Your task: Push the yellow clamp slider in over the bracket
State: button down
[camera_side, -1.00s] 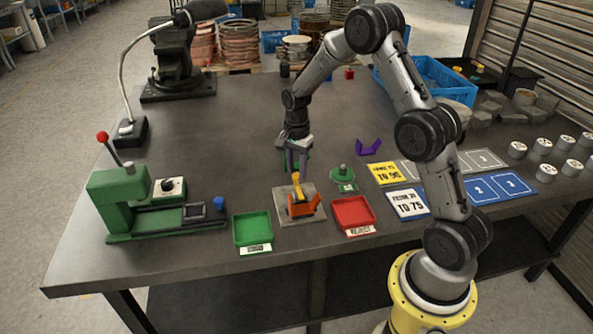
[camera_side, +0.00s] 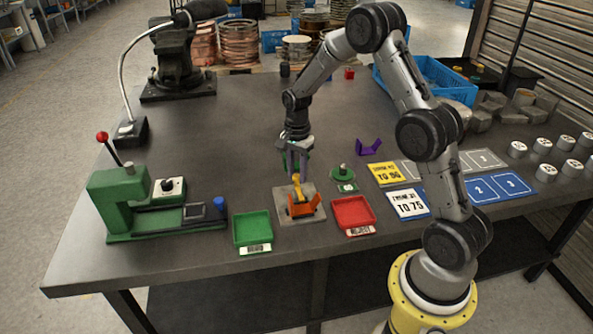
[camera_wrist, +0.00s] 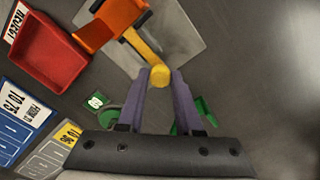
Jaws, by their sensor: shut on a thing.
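The yellow clamp slider (camera_side: 297,186) stands on a grey plate (camera_side: 284,215) at the front of the table, beside and partly over an orange bracket-like part (camera_side: 303,206). In the wrist view the slider (camera_wrist: 140,45) runs from its round end towards the orange part (camera_wrist: 110,25). My gripper (camera_side: 297,172) points down from behind. In the wrist view its purple-grey fingertips (camera_wrist: 160,76) are closed on the slider's round end. How far the slider covers the orange part is hard to tell.
A green tray (camera_side: 253,243) is left of the plate and a red tray (camera_side: 353,228) right of it. A green round stand (camera_side: 343,173) and a purple bracket (camera_side: 368,146) lie behind right. A green press (camera_side: 130,205) stands left. The table behind my gripper is mostly clear.

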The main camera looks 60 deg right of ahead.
aim_at(300, 193)
jog(key=shift+s+a, duration=1.2)
jog(key=shift+a, duration=0.05)
jog(key=c, duration=0.6)
grip_release()
jog(key=shift+r, duration=0.55)
notch_tip(300, 193, up, 13)
jog(key=shift+f, duration=0.1)
jog(key=shift+a, duration=0.1)
